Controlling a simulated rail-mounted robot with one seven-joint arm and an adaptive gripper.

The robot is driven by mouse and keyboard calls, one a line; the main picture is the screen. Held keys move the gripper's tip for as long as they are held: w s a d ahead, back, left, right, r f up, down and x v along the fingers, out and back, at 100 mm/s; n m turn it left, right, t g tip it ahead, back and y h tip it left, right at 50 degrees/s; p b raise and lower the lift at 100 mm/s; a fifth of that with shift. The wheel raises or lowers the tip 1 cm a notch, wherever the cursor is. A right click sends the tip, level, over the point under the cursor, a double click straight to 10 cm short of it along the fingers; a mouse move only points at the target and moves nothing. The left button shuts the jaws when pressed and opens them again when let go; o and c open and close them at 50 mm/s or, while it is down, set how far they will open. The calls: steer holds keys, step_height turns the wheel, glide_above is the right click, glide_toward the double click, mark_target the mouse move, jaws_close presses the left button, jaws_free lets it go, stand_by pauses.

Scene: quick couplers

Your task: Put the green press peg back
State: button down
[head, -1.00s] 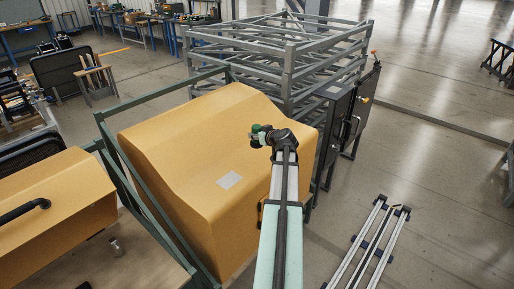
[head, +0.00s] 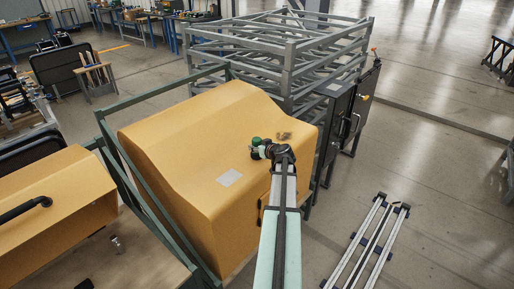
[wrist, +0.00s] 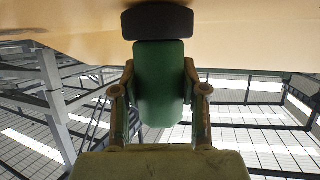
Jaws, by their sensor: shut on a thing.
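The green press peg (wrist: 160,88) has a green body and a wide black end (wrist: 157,21). It is between the two fingers of my gripper (wrist: 160,80), which is shut on it. In the wrist view the black end points up toward a tan surface (wrist: 60,25); I cannot tell whether they touch. In the head view my gripper (head: 264,149) is over the large tan housing (head: 190,140), with a bit of the green peg (head: 256,141) showing. The peg's place is not clearly seen.
A small brown patch (head: 284,135) shows on the housing beside my wrist; I cannot tell what it is. A green frame (head: 140,180) borders the housing on the left. A grey lattice rack (head: 285,60) and dark cabinet (head: 335,120) stand behind.

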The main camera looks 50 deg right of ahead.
steer(key=shift+f+b, duration=0.2)
steer(key=shift+b, duration=0.15)
steer(key=c, duration=0.6)
jaws_free()
steer(key=shift+r+p, duration=0.2)
steer(key=shift+p, duration=0.85)
steer(key=shift+s+a+f, duration=0.1)
steer(key=shift+s+a, duration=0.1)
steer(key=shift+s, duration=0.1)
steer(key=shift+a+b+v, duration=0.15)
steer(key=shift+b+v, duration=1.6)
steer(key=shift+v, duration=2.45)
steer(key=shift+a+b+v, duration=0.15)
steer(key=shift+b+v, duration=1.55)
steer(key=shift+v, duration=2.45)
